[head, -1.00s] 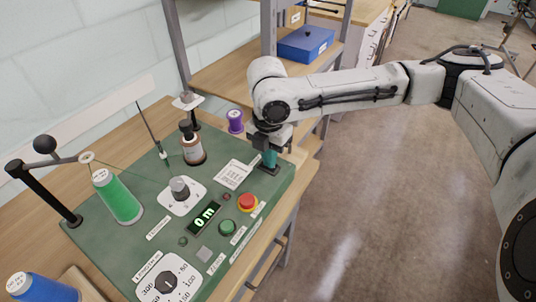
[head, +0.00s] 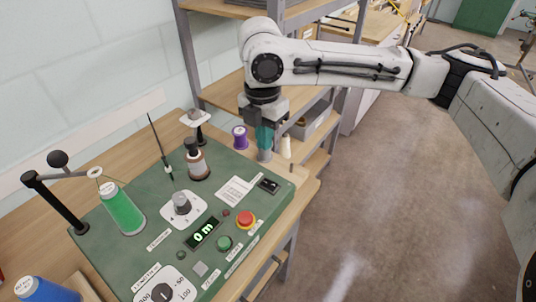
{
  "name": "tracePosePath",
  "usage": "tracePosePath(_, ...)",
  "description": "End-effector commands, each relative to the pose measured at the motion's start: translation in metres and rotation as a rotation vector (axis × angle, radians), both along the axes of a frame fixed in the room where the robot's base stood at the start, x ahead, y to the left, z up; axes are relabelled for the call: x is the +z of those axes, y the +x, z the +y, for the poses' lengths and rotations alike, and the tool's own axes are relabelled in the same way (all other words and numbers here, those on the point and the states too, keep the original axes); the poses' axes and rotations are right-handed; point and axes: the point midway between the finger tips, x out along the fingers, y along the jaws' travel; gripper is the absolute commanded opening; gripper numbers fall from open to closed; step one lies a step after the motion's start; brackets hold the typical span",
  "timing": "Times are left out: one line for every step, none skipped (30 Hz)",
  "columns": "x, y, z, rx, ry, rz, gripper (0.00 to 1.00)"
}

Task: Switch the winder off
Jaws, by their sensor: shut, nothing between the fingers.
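The winder's green panel (head: 150,225) sits on the wooden bench. A black rocker switch (head: 268,185) is set in its back right corner and is now uncovered; its exact rocker position is too small to tell. My gripper (head: 264,155) points down with its teal fingers together and empty. It is above and slightly behind the switch, apart from it. The display (head: 203,233) reads "0 m" in lit green digits. A red mushroom button (head: 246,218) and a green button (head: 224,243) stand in front of the switch.
A green thread cone (head: 122,210) and a guide post (head: 55,203) are at left. A shelf rack (head: 185,50) rises behind. Open floor lies right of the bench.

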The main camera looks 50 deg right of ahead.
Motion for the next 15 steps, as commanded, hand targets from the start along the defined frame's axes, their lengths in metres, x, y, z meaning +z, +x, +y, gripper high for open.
tracePosePath(0.006, 0.002, 0.000, 0.001, -0.001, -0.001, 0.00)
tracePosePath(0.009, 0.002, 0.000, 0.001, 0.000, -0.001, 0.00)
tracePosePath(0.012, 0.002, 0.001, 0.001, 0.000, -0.001, 0.00)
tracePosePath(0.014, 0.002, 0.001, 0.001, 0.000, 0.000, 0.00)
tracePosePath(0.015, 0.003, 0.001, 0.001, 0.000, 0.001, 0.00)
tracePosePath(0.017, 0.003, 0.001, 0.001, 0.000, 0.000, 0.00)
tracePosePath(0.018, 0.003, 0.001, 0.001, 0.000, 0.000, 0.00)
tracePosePath(0.019, 0.003, 0.001, 0.001, 0.000, 0.000, 0.00)
tracePosePath(0.019, 0.003, 0.001, 0.001, 0.000, 0.000, 0.00)
tracePosePath(0.019, 0.003, 0.001, 0.001, 0.000, 0.000, 0.00)
tracePosePath(0.019, 0.003, 0.001, 0.001, 0.000, 0.000, 0.00)
tracePosePath(0.019, 0.003, 0.001, 0.001, 0.000, 0.000, 0.00)
tracePosePath(0.019, 0.003, 0.001, 0.001, 0.000, 0.000, 0.00)
tracePosePath(0.019, 0.003, 0.001, 0.001, 0.000, 0.000, 0.00)
tracePosePath(0.019, 0.003, 0.001, 0.001, 0.000, 0.000, 0.00)
